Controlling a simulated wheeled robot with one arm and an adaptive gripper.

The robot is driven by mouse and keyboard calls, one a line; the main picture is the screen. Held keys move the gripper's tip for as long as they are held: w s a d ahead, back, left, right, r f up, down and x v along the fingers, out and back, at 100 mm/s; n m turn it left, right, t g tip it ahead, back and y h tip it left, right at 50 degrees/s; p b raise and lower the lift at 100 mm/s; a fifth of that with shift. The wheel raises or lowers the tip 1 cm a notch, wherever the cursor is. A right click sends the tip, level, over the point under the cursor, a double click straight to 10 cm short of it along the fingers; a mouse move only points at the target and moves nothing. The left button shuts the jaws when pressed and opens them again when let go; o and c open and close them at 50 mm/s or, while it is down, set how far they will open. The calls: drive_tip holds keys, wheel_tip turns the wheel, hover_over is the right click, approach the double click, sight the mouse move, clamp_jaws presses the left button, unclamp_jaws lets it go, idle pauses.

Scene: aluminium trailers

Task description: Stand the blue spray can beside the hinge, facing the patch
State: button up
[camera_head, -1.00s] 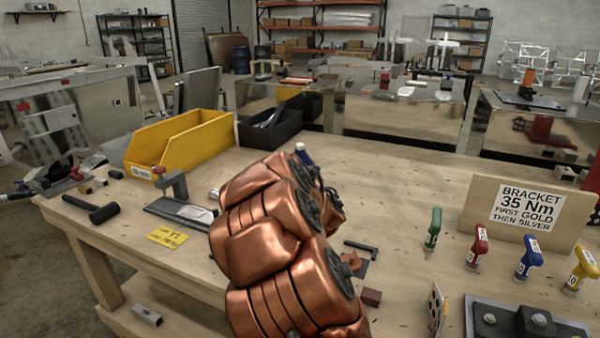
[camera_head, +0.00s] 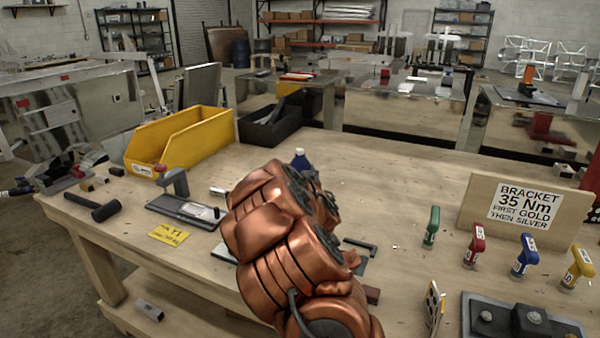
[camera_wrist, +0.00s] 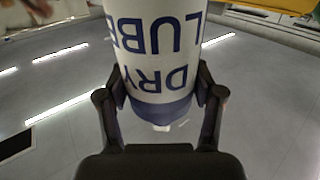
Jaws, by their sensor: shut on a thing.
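The spray can (camera_wrist: 158,50) fills the middle of the wrist view, white with blue "DRY LUBE" lettering that appears upside down, and a blue band. My gripper (camera_wrist: 160,92) is shut on it, one finger on each side. In the head view only the can's blue top with a white tip (camera_head: 300,160) shows behind my copper arm, which hides the rest of it and my gripper. I cannot tell the can's height above the bench. A grey plate (camera_head: 224,252) lies partly hidden beside my arm. I cannot identify the hinge or the patch with certainty.
A yellow bin (camera_head: 190,143) and a black bin (camera_head: 285,128) stand at the back left. A clamp fixture (camera_head: 180,200), yellow tag (camera_head: 168,235) and black mallet (camera_head: 95,208) lie left. A bracket sign (camera_head: 525,212) and several coloured-handled drivers stand right. The bench's back middle is clear.

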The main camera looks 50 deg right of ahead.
drive_tip(key=shift+f, duration=0.1)
drive_tip(key=o, duration=1.5)
drive_tip(key=b+v, duration=0.9)
drive_tip(key=v, duration=0.3)
drive_tip(key=shift+a, duration=0.1)
